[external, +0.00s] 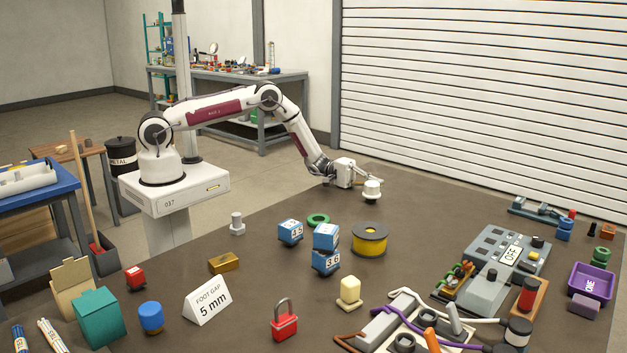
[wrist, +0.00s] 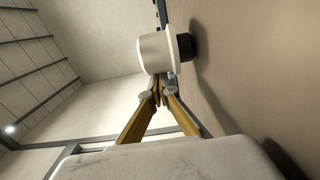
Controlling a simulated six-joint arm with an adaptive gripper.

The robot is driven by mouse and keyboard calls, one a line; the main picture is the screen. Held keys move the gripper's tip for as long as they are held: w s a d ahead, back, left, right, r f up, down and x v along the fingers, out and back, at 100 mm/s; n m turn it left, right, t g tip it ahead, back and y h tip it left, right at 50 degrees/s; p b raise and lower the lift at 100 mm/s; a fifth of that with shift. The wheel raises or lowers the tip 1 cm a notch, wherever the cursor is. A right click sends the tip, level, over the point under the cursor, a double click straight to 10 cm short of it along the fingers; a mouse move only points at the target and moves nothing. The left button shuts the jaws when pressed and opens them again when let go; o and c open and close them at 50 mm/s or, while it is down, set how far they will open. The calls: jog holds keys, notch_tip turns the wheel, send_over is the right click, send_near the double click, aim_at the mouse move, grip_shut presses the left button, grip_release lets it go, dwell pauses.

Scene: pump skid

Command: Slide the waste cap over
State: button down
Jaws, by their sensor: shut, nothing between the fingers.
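A white round cap with a wide rim and a dark underside (external: 372,191) stands upright on the dark table near its far edge. I take it for the waste cap, though no label is readable. It also shows in the wrist view (wrist: 154,53), just beyond my fingertips. My gripper (external: 361,181) is low over the table, right beside the cap on its far left side. In the wrist view the yellow fingers of my gripper (wrist: 158,90) meet at the tips, with nothing between them. The tips are at or very near the cap's side; I cannot tell if they touch.
A yellow spool (external: 369,239), a green ring (external: 318,220) and blue numbered blocks (external: 325,237) stand nearer the camera. A grey panel marked OFF (external: 508,252) and a purple bin (external: 590,281) are at the right. The table right of the cap is clear up to the panel.

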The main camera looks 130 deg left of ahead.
jog(key=shift+s+d, duration=0.1)
jog(key=shift+d, duration=0.1)
dwell(0.4)
jog(key=shift+s+d, duration=0.5)
jog(key=shift+d, duration=1)
jog(key=shift+s+d, duration=0.55)
jog(key=shift+d, duration=0.9)
jog(key=shift+s+d, duration=0.5)
jog(key=shift+d, duration=1)
jog(key=shift+a, duration=0.15)
jog(key=shift+w+a, duration=0.35)
jog(key=shift+a, duration=0.5)
jog(key=shift+w+a, duration=0.3)
jog(key=shift+a, duration=0.5)
jog(key=shift+s+a, duration=0.15)
jog(key=shift+s, duration=0.1)
jog(key=s, duration=1.9)
jog(key=shift+s, duration=0.25)
